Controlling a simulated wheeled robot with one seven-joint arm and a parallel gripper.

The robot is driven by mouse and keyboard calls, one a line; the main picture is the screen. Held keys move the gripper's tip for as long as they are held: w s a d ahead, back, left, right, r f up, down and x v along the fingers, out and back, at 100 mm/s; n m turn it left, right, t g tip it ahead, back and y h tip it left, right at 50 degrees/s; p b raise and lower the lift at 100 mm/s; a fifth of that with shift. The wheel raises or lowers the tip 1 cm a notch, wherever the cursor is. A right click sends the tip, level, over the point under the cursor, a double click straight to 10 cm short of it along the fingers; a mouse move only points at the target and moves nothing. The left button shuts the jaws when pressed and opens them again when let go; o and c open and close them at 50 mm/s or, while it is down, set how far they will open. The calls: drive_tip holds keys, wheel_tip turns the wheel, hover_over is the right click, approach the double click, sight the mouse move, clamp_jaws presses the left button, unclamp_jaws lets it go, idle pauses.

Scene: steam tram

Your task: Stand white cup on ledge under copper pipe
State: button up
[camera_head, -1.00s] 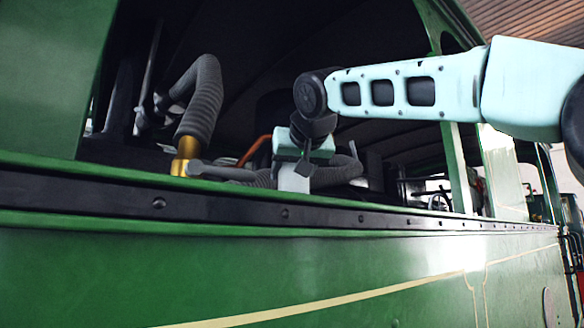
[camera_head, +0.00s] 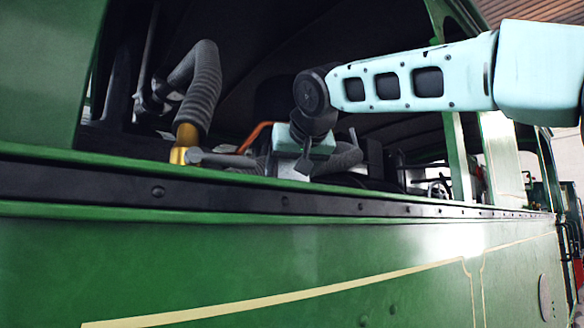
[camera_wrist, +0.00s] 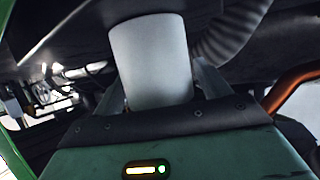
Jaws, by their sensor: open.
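The white cup (camera_wrist: 152,62) stands large in front of my gripper in the wrist view and looks upright. In the head view the cup (camera_head: 285,169) shows just below my gripper (camera_head: 304,164), inside the cab opening, and the sill hides its base. In the wrist view my gripper's fingers (camera_wrist: 160,88) are open, one on each side of the cup; I cannot tell if either touches it. The copper pipe (camera_head: 255,135) bends up left of the gripper, and in the wrist view the pipe (camera_wrist: 294,86) is at the right. The ledge's surface under the cup is hidden.
The black-edged window sill (camera_head: 230,195) of the green tram side runs in front of the cup. A grey ribbed hose (camera_head: 203,85) with a brass fitting (camera_head: 184,146) stands at the left. Another ribbed hose (camera_wrist: 230,32) is behind the cup in the wrist view.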

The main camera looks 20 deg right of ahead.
drive_tip(key=shift+r, duration=0.25)
drive_tip(key=d+b+v, duration=0.1)
drive_tip(key=b+v, duration=0.3)
drive_tip(key=v, duration=0.8)
drive_tip(key=shift+a, duration=0.45)
drive_tip(key=shift+f, duration=0.15)
